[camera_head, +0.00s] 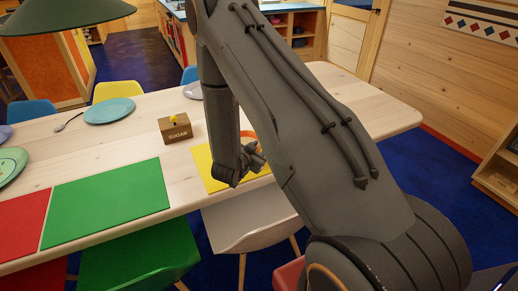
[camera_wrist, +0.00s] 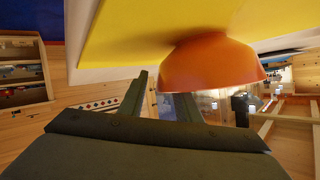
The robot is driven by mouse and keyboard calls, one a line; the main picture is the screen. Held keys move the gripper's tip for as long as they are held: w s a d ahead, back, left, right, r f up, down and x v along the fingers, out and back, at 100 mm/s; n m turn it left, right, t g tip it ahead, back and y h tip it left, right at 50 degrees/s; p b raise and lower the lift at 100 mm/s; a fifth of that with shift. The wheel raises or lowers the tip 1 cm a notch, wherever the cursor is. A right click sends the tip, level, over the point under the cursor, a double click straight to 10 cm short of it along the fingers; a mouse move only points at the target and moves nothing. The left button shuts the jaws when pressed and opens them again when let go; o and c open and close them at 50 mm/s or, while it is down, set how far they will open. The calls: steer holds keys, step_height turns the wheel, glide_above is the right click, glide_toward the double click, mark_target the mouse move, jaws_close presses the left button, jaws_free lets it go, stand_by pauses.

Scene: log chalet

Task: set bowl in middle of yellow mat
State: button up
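The orange bowl (camera_wrist: 212,65) appears upside down in the wrist view, its base against the yellow mat (camera_wrist: 130,35) with a shadow around it. In the head view only a sliver of the bowl (camera_head: 248,134) shows past my arm, toward the mat's far side. The yellow mat (camera_head: 206,175) is partly hidden by my arm there. My gripper (camera_wrist: 164,86) is open, its fingers apart at the bowl's rim. One finger is outside the bowl; the other's tip is hidden behind the rim, seemingly inside. I see no finger clearly pressing the bowl.
A green mat (camera_head: 110,198) and a red mat (camera_head: 20,222) lie further left. Teal plates (camera_head: 109,110) are on the table. A white chair (camera_head: 245,212) stands at the front edge. The table's right end (camera_head: 375,112) looks clear.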

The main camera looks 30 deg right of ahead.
steer(key=shift+r, duration=0.15)
steer(key=s+a+r+n+g+y+b, duration=0.1)
steer(key=s+a+r+n+y, duration=0.35)
steer(key=a, duration=0.45)
steer(key=s+a+r+n+g+y+b, duration=0.1)
steer(key=s+a+r+n+g+y, duration=0.15)
steer(key=s+a+r+y, duration=0.5)
steer(key=s+d+r+n+g+h, duration=0.1)
steer(key=s+n+g, duration=0.3)
steer(key=s, duration=0.9)
steer(key=shift+s+d+r+n+h, duration=0.3)
steer(key=shift+s+r+n+h, duration=0.1)
steer(key=shift+r+n, duration=0.6)
